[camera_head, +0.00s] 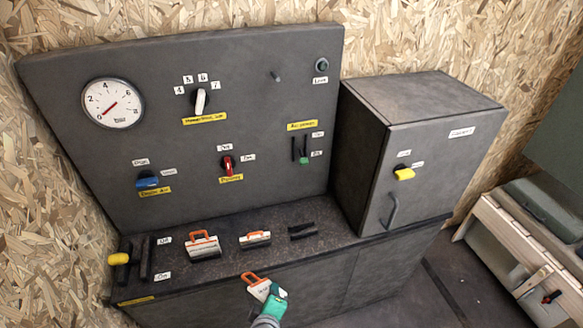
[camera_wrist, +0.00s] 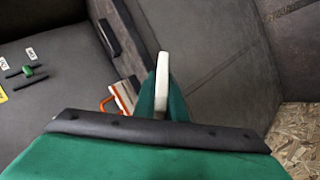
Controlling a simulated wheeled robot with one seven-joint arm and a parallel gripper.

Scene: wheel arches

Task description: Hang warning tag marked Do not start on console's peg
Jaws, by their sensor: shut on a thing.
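My gripper (camera_head: 272,297) is green and shut on a white tag (camera_head: 259,289) with an orange hook, held in front of the console's ledge. The wrist view shows a white strip (camera_wrist: 162,85) edge-on between the green fingers. I cannot read the held tag's writing. A short dark peg (camera_head: 276,76) juts bare from the console panel (camera_head: 240,100) at upper right, well above and away from my gripper. Two similar tags stand on the ledge, a left tag (camera_head: 203,247) and a middle tag (camera_head: 255,240); their writing is too small to read.
A black holder (camera_head: 302,231) on the ledge carries no tag. The panel has a gauge (camera_head: 112,103), a white selector (camera_head: 200,103), a red knob (camera_head: 227,165) and a blue knob (camera_head: 148,182). A grey cabinet (camera_head: 425,130) with a yellow knob projects at right. A yellow-ended lever (camera_head: 118,258) stands at left.

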